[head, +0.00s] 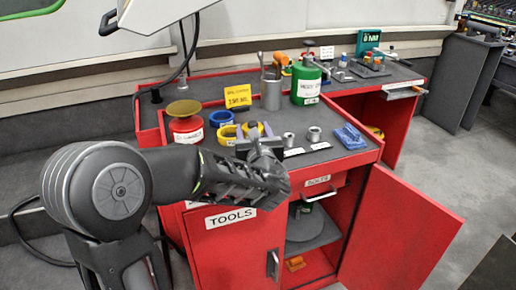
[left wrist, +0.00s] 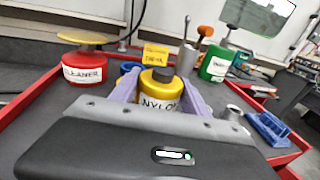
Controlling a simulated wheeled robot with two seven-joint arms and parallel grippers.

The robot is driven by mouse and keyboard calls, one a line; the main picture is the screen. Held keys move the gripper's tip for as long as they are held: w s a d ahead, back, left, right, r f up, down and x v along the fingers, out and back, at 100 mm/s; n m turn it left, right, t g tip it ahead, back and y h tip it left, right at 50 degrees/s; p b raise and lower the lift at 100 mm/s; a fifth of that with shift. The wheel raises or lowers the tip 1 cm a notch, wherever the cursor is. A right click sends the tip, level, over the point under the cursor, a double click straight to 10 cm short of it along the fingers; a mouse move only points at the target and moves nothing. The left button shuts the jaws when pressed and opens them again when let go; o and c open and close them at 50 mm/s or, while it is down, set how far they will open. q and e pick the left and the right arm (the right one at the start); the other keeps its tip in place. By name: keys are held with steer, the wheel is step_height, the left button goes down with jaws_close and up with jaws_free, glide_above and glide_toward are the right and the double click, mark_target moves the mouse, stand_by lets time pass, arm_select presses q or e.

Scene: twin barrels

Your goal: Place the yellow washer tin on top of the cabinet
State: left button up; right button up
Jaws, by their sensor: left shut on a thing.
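The yellow washer tin (left wrist: 160,88), with a white label reading NYLON, is between the two lilac fingers of my left gripper (left wrist: 158,92) in the left wrist view. The fingers are shut on its sides. In the head view, my left gripper (head: 254,130) is over the grey top of the red cabinet (head: 330,153), and the hand hides most of the held tin. I cannot tell whether the tin touches the top. My right gripper is not in view.
A blue rack (head: 350,137) lies to the right. The cabinet's right door (head: 400,235) hangs open.

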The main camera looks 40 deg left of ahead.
arm_select(q)
steer(key=shift+f, duration=1.6)
steer(key=shift+f+b, duration=0.6)
steer(key=shift+f, duration=1.25)
steer(key=shift+f, duration=0.15)
steer(key=o, duration=1.6)
